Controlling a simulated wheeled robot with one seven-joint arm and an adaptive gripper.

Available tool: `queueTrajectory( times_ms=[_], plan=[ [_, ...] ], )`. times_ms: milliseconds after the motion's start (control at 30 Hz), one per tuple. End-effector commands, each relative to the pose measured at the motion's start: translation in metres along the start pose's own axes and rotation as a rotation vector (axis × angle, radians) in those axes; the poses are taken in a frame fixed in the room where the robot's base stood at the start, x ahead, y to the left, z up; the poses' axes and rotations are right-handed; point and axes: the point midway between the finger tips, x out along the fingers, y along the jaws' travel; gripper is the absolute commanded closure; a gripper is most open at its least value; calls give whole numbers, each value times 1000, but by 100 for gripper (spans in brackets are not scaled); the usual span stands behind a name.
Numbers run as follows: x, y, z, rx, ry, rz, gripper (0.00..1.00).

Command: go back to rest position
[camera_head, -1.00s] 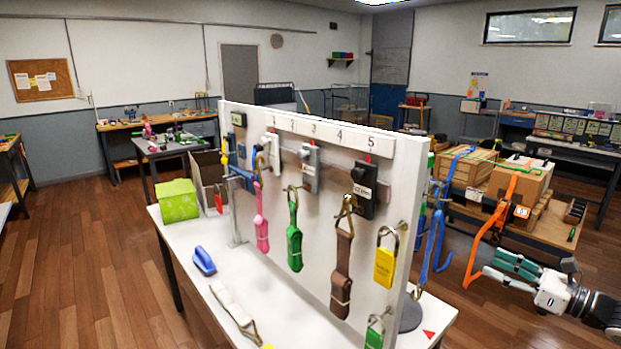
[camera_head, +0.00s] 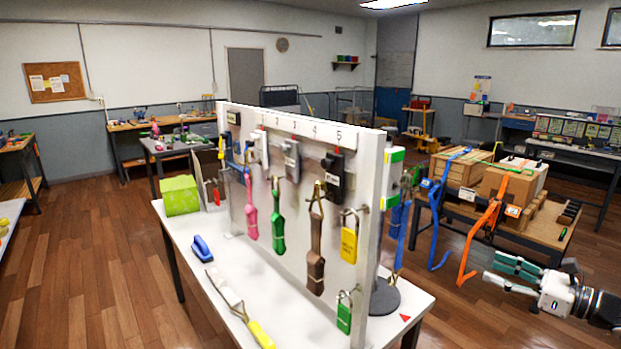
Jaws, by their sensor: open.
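My gripper (camera_head: 500,273) is at the lower right of the head view, to the right of the strap wall and apart from it. Its green-padded fingers point left and are spread, with nothing between them. The white strap wall (camera_head: 372,225) stands on a white table (camera_head: 186,228). On its face hang a pink strap (camera_head: 250,215), a green strap (camera_head: 278,225), a brown strap (camera_head: 316,255), a yellow padlock (camera_head: 349,242) and a green padlock (camera_head: 344,315).
A table with cardboard boxes (camera_head: 505,185) and an orange strap (camera_head: 482,240) stands behind my gripper. A green box (camera_head: 180,195), a blue-handled tool (camera_head: 202,248) and a pale strap with a yellow end (camera_head: 260,333) lie on the white table. Wooden floor (camera_head: 90,255) is open at left.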

Motion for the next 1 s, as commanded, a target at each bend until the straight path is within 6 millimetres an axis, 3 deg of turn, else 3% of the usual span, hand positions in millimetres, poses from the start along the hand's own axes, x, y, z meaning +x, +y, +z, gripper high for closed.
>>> queueTrajectory(
  times_ms=[267, 467, 700, 1000],
  plan=[
    [24, 34, 16, -110, 103, 126, 48],
    [46, 75, 33, -245, 210, 271, 48],
    [67, 155, 63, -544, 403, 547, 48],
    [55, 247, 101, -998, 605, 878, 48]
  ],
)
